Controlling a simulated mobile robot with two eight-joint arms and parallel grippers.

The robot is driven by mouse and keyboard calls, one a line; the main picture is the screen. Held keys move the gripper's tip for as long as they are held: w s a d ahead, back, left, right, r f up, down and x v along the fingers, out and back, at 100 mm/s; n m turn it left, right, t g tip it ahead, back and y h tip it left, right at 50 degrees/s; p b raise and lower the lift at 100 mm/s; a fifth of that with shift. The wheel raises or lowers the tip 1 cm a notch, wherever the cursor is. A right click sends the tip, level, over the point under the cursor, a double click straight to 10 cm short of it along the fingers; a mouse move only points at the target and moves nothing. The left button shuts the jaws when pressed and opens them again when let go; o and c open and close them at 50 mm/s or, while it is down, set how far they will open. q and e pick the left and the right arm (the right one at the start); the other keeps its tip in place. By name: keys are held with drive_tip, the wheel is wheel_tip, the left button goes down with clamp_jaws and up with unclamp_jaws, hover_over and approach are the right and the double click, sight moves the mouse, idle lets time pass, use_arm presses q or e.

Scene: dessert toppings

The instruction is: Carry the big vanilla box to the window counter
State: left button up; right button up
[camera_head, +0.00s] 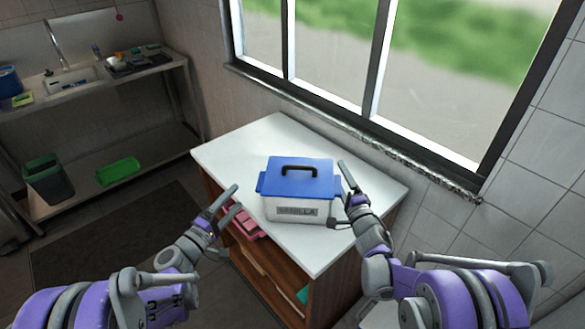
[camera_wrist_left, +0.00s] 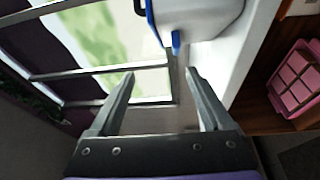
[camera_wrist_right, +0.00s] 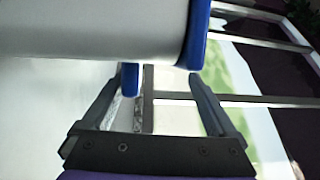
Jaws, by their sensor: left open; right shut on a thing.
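The big vanilla box (camera_head: 283,207) is white with a blue lid, a black top handle and a VANILLA label. It stands upright on the white top of the window counter (camera_head: 240,150). My right gripper (camera_head: 339,195) is at the box's right side, shut on the box by its blue side tab (camera_wrist_right: 130,78). My left gripper (camera_head: 237,198) is open and empty, left of the box and apart from it. The left wrist view shows the box (camera_wrist_left: 195,18) with its blue tab just beyond the left fingertips.
The window (camera_head: 340,50) rises behind the counter. Pink trays (camera_head: 242,222) sit on the shelf under the counter top. A sink shelf (camera_head: 95,80) stands at the back left, with a dark bin (camera_head: 45,178) and a green tray (camera_head: 118,172) below. The counter's back left is clear.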

drive_tip(key=v, duration=1)
